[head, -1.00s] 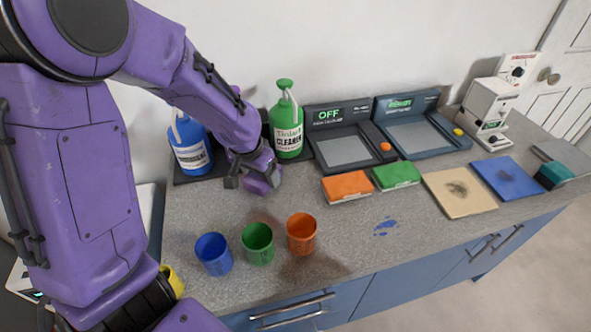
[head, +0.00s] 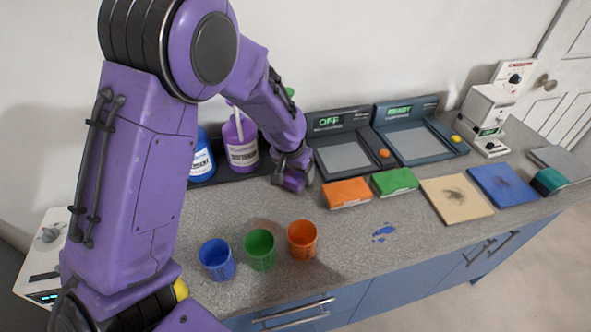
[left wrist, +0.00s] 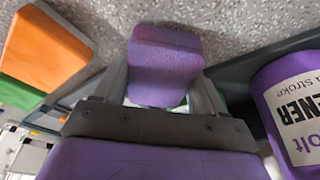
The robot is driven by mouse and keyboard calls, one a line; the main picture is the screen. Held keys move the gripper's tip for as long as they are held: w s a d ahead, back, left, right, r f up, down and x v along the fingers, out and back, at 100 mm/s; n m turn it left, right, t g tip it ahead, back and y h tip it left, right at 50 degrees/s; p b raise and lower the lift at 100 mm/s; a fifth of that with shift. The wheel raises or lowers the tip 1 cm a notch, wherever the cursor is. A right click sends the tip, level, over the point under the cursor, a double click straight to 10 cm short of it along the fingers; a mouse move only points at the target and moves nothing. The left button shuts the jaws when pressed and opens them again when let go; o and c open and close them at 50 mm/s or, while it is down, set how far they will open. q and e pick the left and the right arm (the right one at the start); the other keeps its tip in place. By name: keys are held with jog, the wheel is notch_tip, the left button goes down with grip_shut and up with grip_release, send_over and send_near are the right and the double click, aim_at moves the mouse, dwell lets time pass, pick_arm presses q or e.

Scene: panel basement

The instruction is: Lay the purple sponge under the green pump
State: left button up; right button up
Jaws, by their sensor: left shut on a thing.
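My left gripper (head: 291,172) is shut on the purple sponge (head: 293,182) and holds it just in front of the dark bottle tray. In the left wrist view the purple sponge (left wrist: 165,62) sits between both fingers (left wrist: 165,85), over the grey speckled counter. I cannot tell whether it touches the counter. The green pump (head: 290,92) is almost wholly hidden behind my left arm; only a bit of its green top shows. The purple bottle (head: 240,152) stands left of the gripper and also shows in the left wrist view (left wrist: 292,110). My right gripper is not in view.
Orange (head: 346,193) and green (head: 395,182) sponges lie right of the gripper. Blue (head: 216,259), green (head: 260,250) and orange (head: 302,240) cups stand near the front edge. A blue bottle (head: 202,160) is at left. The counter (head: 345,228) between cups and sponges is mostly clear.

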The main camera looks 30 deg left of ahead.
pick_arm(q)
jog(key=o, duration=1)
jog(key=shift+w, duration=0.1)
jog(key=shift+r, duration=0.1)
jog(key=shift+s+d+r+b, duration=0.1)
jog(key=shift+s+r+b, duration=0.4)
jog(key=shift+s, duration=0.4)
jog(key=s, duration=1)
jog(key=shift+d+r, duration=0.2)
jog(key=shift+d, duration=0.2)
jog(key=shift+s+f, duration=0.1)
jog(key=shift+s, duration=0.25)
